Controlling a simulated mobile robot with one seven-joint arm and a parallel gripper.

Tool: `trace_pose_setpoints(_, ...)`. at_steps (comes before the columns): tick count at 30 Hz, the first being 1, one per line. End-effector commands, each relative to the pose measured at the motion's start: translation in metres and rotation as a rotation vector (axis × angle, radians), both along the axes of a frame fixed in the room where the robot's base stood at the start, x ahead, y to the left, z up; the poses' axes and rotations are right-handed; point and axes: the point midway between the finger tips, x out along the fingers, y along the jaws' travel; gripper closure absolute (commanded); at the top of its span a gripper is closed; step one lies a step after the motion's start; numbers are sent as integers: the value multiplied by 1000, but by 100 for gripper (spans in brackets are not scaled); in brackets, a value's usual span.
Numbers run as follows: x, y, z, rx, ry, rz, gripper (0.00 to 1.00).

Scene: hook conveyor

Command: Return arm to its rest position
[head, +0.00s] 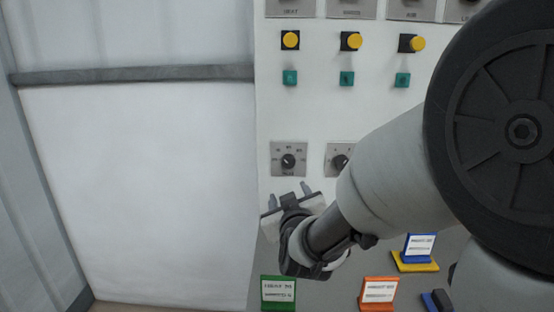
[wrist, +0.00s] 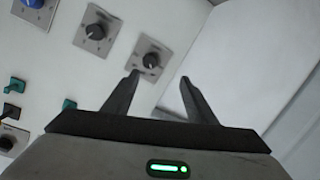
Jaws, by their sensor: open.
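My gripper (head: 291,190) is in front of the white control panel (head: 330,110), below a black rotary knob on a grey plate (head: 289,160) in the head view. In the wrist view the two fingers of my gripper (wrist: 160,80) stand apart with nothing between them. The same knob (wrist: 149,60) shows just beyond the fingertips, apart from them as far as I can tell. My arm crosses the right side of the head view and hides part of the panel.
Yellow buttons (head: 291,40) and green square buttons (head: 290,77) line the panel. Below stand a green sign (head: 278,291), an orange sign (head: 379,291) and a blue sign on a yellow base (head: 416,254). A plain white wall (head: 140,180) lies to the left, with clear room before it.

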Motion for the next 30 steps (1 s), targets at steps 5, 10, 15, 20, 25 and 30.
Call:
trace_pose_setpoints(5, -55, -17, 15, 129, 253, 31, 48)
trace_pose_setpoints(10, -131, -43, 11, 206, 505, -24, 48)
trace_pose_setpoints(15, -200, -70, 5, 253, 689, -121, 48)
trace_pose_setpoints(20, -262, -92, 0, 289, 823, -228, 48)
trace_pose_setpoints(25, -286, -100, 34, 302, 883, -277, 48)
trace_pose_setpoints(30, -286, -100, 79, 301, 882, -275, 48)
